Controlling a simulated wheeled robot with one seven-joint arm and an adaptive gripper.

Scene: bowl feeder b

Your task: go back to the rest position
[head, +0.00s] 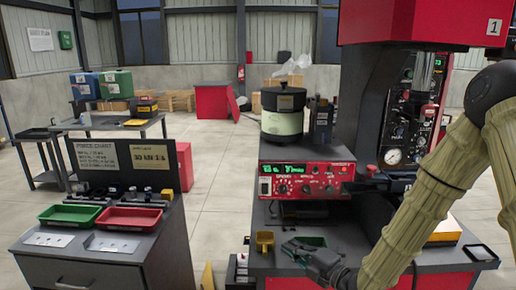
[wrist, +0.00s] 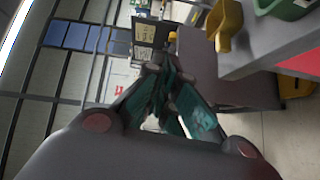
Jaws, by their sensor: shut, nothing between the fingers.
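My gripper (head: 293,247) shows in the head view at the front of the red bench, coming in from the right on my tan-sleeved arm. Its fingers are together and hold nothing. In the wrist view the teal fingers (wrist: 160,85) meet near the middle. There the scoop (wrist: 222,22) and green bin (wrist: 288,8) are at the upper right, apart from the fingers.
The red control box (head: 307,181) carries a bowl feeder (head: 283,118). A red press (head: 405,22) with a gauge stands at the right, close to my arm. A dark cabinet at the left holds a green tray (head: 70,215) and a red tray (head: 130,218). Bare floor (head: 222,200) lies between.

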